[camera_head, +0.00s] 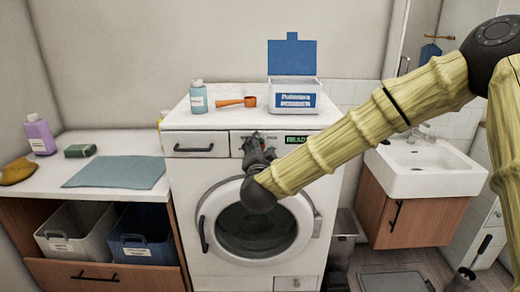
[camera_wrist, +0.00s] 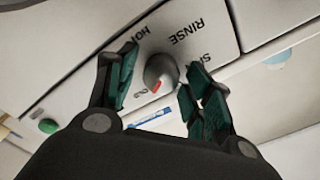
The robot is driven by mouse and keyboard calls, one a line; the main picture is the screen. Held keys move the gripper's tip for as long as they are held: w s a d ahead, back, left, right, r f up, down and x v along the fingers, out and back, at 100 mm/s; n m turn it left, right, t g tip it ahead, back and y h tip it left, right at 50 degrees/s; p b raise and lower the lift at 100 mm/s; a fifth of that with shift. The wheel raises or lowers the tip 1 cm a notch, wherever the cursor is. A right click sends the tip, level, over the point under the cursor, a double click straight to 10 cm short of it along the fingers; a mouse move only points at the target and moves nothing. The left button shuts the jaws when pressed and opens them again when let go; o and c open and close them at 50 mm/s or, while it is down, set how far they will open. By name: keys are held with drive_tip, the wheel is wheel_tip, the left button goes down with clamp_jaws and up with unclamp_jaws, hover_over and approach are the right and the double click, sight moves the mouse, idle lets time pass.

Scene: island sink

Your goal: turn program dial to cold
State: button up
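In the wrist view, the round grey program dial (camera_wrist: 161,70) sits on the white washing machine panel. Its red mark is at its lower left in the picture. The labels HOT and RINSE show, with another label starting with S partly covered. I cannot read a COLD label. My gripper (camera_wrist: 162,60) is open, with one dark green finger on each side of the dial. A gap shows at the left finger; contact on the right is unclear. In the head view, my gripper (camera_head: 257,152) is at the upper panel of the washing machine (camera_head: 188,175) and hides the dial.
A green-lit display (camera_head: 296,139) is right of my gripper. On the machine top stand a blue bottle (camera_head: 198,98), an orange scoop (camera_head: 236,102) and a detergent box (camera_head: 294,93) with its lid open. A sink (camera_head: 425,170) is at the right.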

drive_tip(key=shift+s, duration=0.1)
drive_tip(key=s, duration=1.2)
drive_tip(key=s+d+f+n+g+y, duration=0.1)
drive_tip(key=s+d+f+n+g, duration=0.2)
drive_tip(key=f, duration=0.9)
drive_tip(key=s+d+f+n+g+p, duration=0.1)
drive_tip(key=s+d+f+g, duration=0.3)
drive_tip(key=f, duration=0.8)
drive_tip(key=s+d+f+n+g+y, duration=0.15)
drive_tip(key=s+f, duration=0.45)
drive_tip(key=f, duration=0.6)
drive_tip(key=s+d+f+n+g, duration=0.1)
drive_tip(key=s+d+f+g, duration=0.2)
drive_tip(key=s, duration=0.6)
drive_tip(key=s+d+f+n+g+h, duration=0.1)
drive_tip(key=s+d+f+g, duration=0.2)
drive_tip(key=s+d+f, duration=0.3)
drive_tip(key=s+d+f+n+g+h, duration=0.1)
drive_tip(key=s+d+f, duration=0.4)
drive_tip(key=s, duration=0.6)
wheel_tip(320, 180, down, 2)
drive_tip(key=shift+s+d+f+n+g+p, duration=0.15)
drive_tip(key=shift+s+n+g+p, duration=0.25)
drive_tip(key=shift+g, duration=0.85)
